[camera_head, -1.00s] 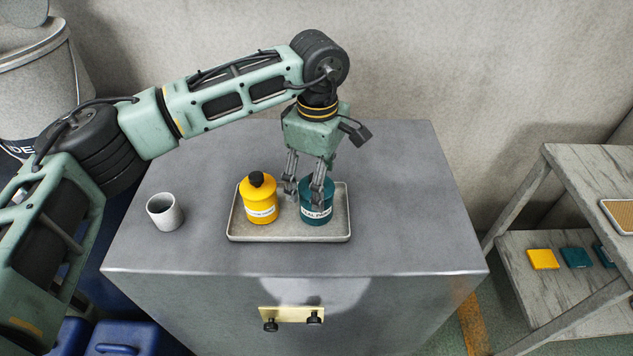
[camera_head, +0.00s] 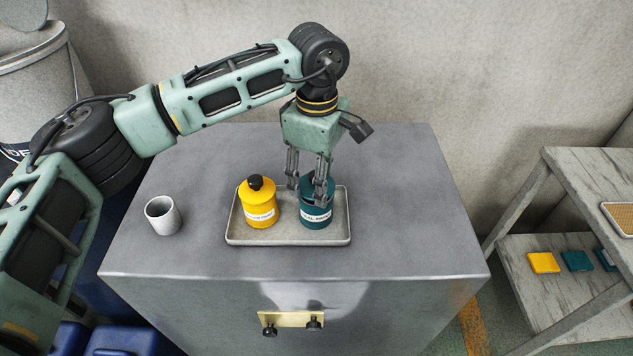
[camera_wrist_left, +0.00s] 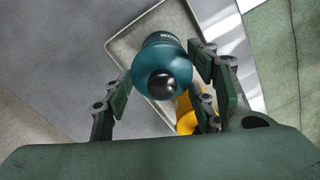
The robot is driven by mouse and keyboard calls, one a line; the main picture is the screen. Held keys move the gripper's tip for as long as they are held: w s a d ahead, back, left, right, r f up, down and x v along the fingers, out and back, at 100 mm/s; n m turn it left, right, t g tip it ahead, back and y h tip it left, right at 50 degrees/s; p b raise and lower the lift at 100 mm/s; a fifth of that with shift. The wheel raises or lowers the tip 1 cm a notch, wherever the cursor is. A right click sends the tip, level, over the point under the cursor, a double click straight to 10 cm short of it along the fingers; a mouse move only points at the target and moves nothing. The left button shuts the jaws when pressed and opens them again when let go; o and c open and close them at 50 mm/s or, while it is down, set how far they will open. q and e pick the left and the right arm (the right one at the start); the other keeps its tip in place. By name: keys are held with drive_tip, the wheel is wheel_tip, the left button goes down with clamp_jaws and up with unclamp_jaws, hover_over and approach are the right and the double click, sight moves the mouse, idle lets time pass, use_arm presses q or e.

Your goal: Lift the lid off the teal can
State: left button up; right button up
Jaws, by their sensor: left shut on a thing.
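The teal can (camera_head: 316,217) stands upright at the right side of a shallow tray (camera_head: 288,241), with a pale label on its front. Its teal lid has a black knob (camera_wrist_left: 163,84), seen from above in the left wrist view; in the head view my fingers partly hide the lid. My left gripper (camera_head: 308,190) points down over the can, its fingers on either side of the lid, shut on it. The lid still appears seated on the can. My right gripper is not in view.
A yellow can (camera_head: 258,206) with a black knob stands close to the left of the teal can in the tray. A grey cup (camera_head: 163,217) stands farther left on the metal cabinet top (camera_head: 400,220). The cabinet top's right side is clear. A shelf (camera_head: 560,285) stands at right.

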use_arm(q)
wheel_tip(320, 180, up, 3)
drive_tip(key=shift+f+b, duration=0.1)
drive_tip(key=shift+b, duration=0.6)
drive_tip(key=s+d+r+b, duration=0.3)
drive_tip(key=s+r, duration=0.4)
drive_tip(key=s, duration=0.4)
drive_tip(key=shift+s, duration=0.25)
